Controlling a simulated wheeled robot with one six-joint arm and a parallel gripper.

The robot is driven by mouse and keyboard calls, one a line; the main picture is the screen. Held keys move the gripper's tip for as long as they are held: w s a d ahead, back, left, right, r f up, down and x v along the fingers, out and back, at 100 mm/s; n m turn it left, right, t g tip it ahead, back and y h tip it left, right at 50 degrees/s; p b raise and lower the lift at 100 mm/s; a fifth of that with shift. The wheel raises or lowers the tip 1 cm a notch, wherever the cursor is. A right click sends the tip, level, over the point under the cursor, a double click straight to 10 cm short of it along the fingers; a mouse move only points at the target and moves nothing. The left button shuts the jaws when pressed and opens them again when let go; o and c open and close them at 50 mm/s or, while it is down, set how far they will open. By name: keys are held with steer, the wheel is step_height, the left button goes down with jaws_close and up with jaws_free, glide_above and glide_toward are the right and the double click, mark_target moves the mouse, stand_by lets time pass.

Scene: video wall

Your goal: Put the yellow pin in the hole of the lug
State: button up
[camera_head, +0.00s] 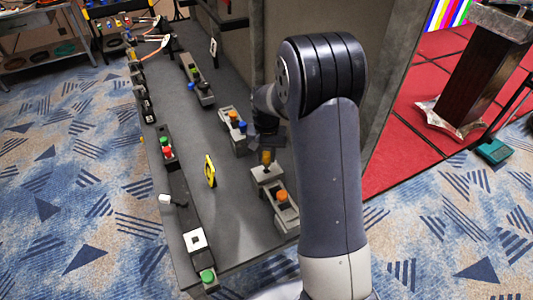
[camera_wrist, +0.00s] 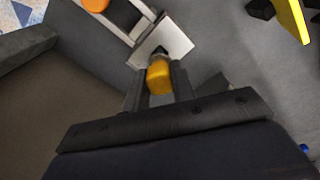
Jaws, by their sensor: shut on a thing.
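The yellow pin (camera_wrist: 158,77) is between the two dark fingers of my gripper (camera_wrist: 160,88), which is shut on it. In the head view the pin (camera_head: 266,157) shows as a small yellow-orange piece below my gripper (camera_head: 265,145). A pale block (camera_head: 267,174), which looks like the lug, lies right under the pin. In the wrist view its light top (camera_wrist: 172,39) is just beyond the pin, with a dark patch at the pin's far end. I cannot tell whether that patch is the hole, the pin's tip or shadow, nor whether the pin touches the block.
A fixture with an orange knob (camera_head: 282,196) stands close beside the pale block. A yellow upright plate (camera_head: 210,171) stands to the left on the grey bench (camera_head: 235,205). A fixture with blue and orange knobs (camera_head: 233,125) is farther back. Bare bench lies around the yellow plate.

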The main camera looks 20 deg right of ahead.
mark_target(267, 162)
steer(key=shift+f+b, duration=0.65)
steer(key=shift+f, duration=0.3)
steer(key=shift+f, duration=0.2)
steer(key=shift+f+b, duration=0.55)
steer(key=shift+f, duration=0.05)
steer(key=o, duration=1.6)
steer(key=shift+c, duration=0.2)
steer(key=shift+r, duration=0.1)
